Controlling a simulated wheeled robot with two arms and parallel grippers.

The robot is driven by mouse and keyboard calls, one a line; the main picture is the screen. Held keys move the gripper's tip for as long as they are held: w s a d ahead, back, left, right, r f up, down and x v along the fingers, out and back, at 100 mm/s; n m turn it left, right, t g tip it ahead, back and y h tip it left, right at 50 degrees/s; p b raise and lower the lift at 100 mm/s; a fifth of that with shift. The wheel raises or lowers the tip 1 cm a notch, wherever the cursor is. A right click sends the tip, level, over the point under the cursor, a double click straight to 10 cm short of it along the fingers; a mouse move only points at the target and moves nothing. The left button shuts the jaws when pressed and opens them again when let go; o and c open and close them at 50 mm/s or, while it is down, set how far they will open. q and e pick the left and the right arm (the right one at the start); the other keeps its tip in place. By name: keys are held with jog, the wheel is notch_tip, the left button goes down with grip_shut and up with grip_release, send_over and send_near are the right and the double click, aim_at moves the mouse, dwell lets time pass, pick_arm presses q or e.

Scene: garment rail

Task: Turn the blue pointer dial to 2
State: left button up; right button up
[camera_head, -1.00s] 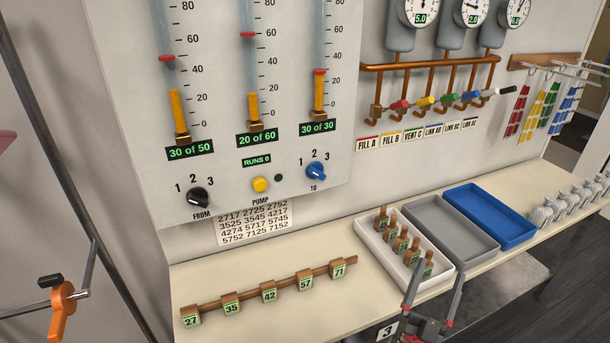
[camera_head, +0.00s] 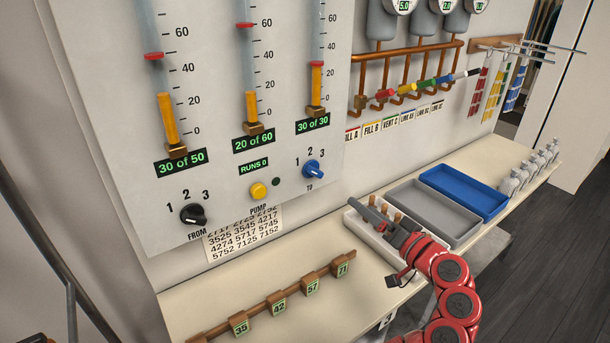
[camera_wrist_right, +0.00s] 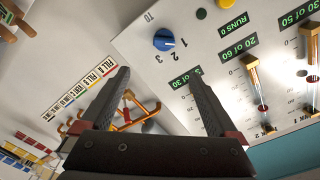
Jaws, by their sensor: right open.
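The blue pointer dial (camera_head: 314,170) is on the grey panel, below the 30 of 30 display, with 1, 2 and 3 printed around it and TO below. It also shows in the right wrist view (camera_wrist_right: 164,40), beyond the fingertips. I cannot tell for sure which number its pointer faces. My right gripper (camera_head: 371,212) is in front of the white tray, right of and below the dial and apart from it. In the wrist view its two fingers (camera_wrist_right: 158,75) are spread and empty. My left gripper is not in view.
A black FROM dial (camera_head: 193,215) and a yellow pump button (camera_head: 258,190) share the panel. Coloured valve handles on copper pipes (camera_head: 406,90) are right of it. A wooden rack with number tags (camera_head: 280,306) and grey (camera_head: 400,194) and blue (camera_head: 437,176) trays occupy the shelf.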

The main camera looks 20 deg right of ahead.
jog(key=p, duration=0.6)
send_near(318, 174)
jog(key=shift+y, duration=0.3)
jog(key=x, duration=0.7)
jog(key=shift+w+d+r, duration=0.1)
jog(key=shift+w+r, duration=0.05)
jog(key=shift+w, duration=0.05)
jog(key=shift+x, duration=0.85)
jog(key=c, duration=1.4)
